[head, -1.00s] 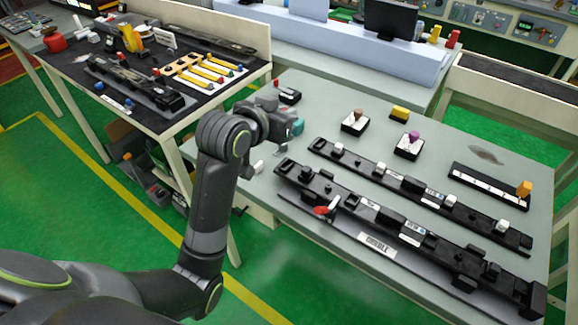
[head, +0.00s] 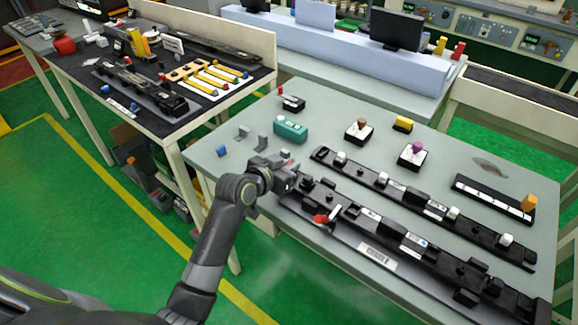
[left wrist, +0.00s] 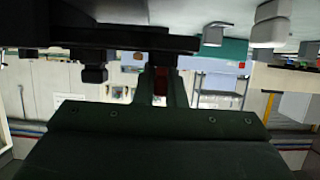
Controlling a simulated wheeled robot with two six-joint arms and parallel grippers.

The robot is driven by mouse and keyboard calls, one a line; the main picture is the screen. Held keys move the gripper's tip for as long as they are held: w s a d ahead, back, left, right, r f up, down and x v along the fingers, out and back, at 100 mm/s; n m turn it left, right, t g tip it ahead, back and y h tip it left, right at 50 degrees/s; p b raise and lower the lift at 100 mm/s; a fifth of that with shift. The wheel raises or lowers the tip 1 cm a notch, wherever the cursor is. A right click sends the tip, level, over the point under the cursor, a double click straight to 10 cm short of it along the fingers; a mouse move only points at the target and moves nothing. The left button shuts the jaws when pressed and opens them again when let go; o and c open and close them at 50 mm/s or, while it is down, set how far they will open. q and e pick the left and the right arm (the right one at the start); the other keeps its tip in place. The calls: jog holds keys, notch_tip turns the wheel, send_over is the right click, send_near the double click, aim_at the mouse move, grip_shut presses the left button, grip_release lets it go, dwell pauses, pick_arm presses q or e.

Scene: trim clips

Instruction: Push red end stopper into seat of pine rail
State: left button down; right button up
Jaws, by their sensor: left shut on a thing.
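My left gripper (head: 290,172) is at the left end of the near black rail (head: 375,232), shut on a small red piece, likely the red end stopper (left wrist: 160,82). In the left wrist view the piece is a dark red patch between the fingers, mostly hidden by them. A second long black rail (head: 390,187) lies behind the near one. I cannot tell from any marking which is the pine rail. Whether the piece touches a seat is hidden. My right gripper is not in view.
Behind the gripper are a teal block (head: 290,130) and grey clips (head: 262,142). Small stands (head: 358,131) and a black strip with an orange block (head: 528,203) lie farther back.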

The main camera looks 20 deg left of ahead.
pick_arm(q)
jog(key=shift+s+f, duration=0.1)
jog(key=shift+f, duration=0.25)
jog(key=shift+s+f+b, duration=0.2)
jog(key=shift+f+b, duration=0.2)
jog(key=shift+f, duration=0.35)
jog(key=c, duration=1.5)
grip_release()
jog(key=shift+a, duration=0.15)
jog(key=shift+w+r+p, duration=0.1)
jog(key=shift+r+p, duration=0.25)
jog(key=shift+r, duration=0.15)
jog(key=v, duration=1.2)
jog(key=shift+w+r+b, duration=0.2)
jog(key=shift+r+b, duration=0.15)
jog(key=shift+r, duration=0.05)
